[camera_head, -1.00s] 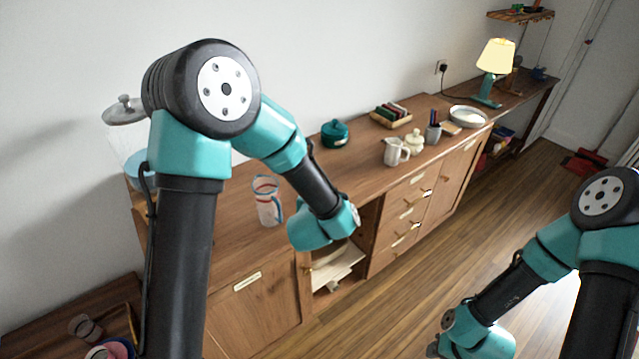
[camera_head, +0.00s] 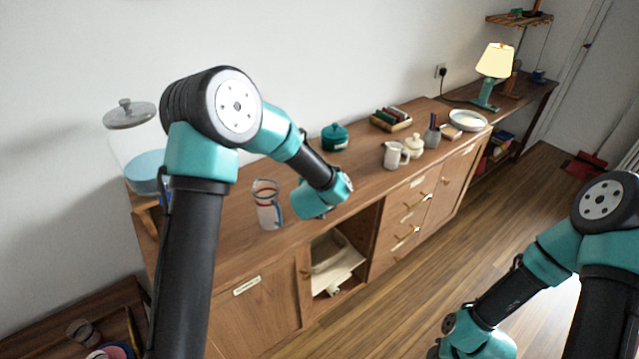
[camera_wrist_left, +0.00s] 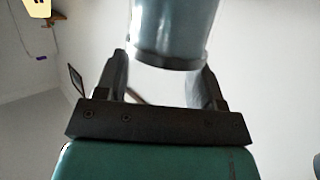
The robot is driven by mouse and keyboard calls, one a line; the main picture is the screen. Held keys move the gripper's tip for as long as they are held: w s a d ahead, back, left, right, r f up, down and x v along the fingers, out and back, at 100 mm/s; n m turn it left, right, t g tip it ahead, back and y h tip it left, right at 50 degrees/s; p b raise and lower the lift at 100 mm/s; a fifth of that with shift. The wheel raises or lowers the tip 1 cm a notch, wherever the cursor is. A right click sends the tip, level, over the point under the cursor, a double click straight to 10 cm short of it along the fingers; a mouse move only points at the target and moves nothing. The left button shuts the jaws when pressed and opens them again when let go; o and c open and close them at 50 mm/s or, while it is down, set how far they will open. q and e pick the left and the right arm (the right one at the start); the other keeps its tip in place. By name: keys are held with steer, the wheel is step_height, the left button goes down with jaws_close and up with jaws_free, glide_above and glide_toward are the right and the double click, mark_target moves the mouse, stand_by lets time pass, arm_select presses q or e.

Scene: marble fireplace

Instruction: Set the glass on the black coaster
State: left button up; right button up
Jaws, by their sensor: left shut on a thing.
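In the left wrist view, my left gripper (camera_wrist_left: 163,66) is shut on a smooth grey-blue, round-sided vessel, which I take to be the glass (camera_wrist_left: 177,28). It sits between the two fingers, with a dark band near its end, and runs out of the top of the picture. In the head view my left wrist is above the cabinet top, and its fingers and the held glass are hidden behind it. My right gripper (camera_head: 436,350) is at the bottom edge, mostly cut off. I cannot make out the black coaster.
A clear banded vessel (camera_head: 268,210) stands on the cabinet (camera_head: 232,240) left of my left wrist. A teal pot (camera_head: 335,137), a cream pitcher (camera_head: 392,156) and a lidded jar (camera_head: 413,146) stand further right. A large glass jar (camera_head: 135,150) is at the left. The compartment below is open.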

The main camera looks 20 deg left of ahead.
arm_select(q)
steer(key=shift+f, duration=1.65)
steer(key=shift+f, duration=0.1)
steer(key=o, duration=1.5)
steer(key=shift+f, duration=0.1)
steer(key=shift+c, duration=0.2)
steer(key=v, duration=1.2)
